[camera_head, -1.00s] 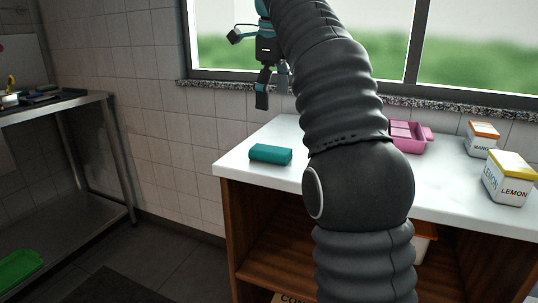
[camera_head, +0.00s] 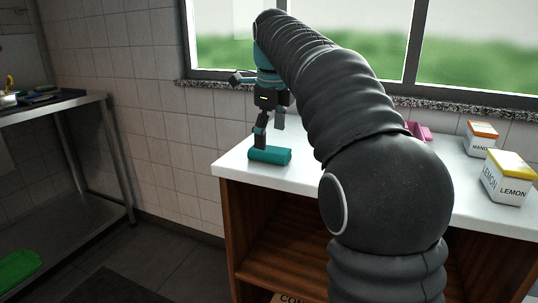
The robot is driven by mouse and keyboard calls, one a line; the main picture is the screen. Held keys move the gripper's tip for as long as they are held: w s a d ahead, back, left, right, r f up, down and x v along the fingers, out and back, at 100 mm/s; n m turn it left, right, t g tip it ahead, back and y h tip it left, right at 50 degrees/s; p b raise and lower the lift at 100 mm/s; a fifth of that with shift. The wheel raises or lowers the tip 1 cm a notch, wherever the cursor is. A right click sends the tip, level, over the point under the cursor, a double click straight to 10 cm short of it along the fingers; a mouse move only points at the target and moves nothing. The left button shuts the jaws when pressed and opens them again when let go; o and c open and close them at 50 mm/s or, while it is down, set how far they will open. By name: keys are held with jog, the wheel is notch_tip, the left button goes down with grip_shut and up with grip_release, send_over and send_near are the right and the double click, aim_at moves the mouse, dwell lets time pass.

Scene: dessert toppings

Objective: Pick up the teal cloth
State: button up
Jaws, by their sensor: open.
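The teal cloth (camera_head: 270,155) is a small folded block lying on the left end of the white counter (camera_head: 236,166). My gripper (camera_head: 268,137) is open and points down just above and behind the cloth. One finger reaches down to the cloth's left end in the picture; I cannot tell whether it touches. The other finger is higher and to the right, above the cloth.
My arm hides the middle of the counter. A pink container (camera_head: 419,132) is mostly hidden behind it. A mango box (camera_head: 481,138) and a lemon box (camera_head: 507,178) stand at the right. A window sill (camera_head: 225,84) runs behind. A metal table (camera_head: 62,105) stands at the left.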

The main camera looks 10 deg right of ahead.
aim_at(269, 149)
jog(key=f, duration=0.2)
jog(key=w+f, duration=0.1)
jog(key=f, duration=0.1)
jog(key=shift+f+b, duration=0.1)
jog(key=shift+b, duration=0.25)
jog(key=c, duration=1.2)
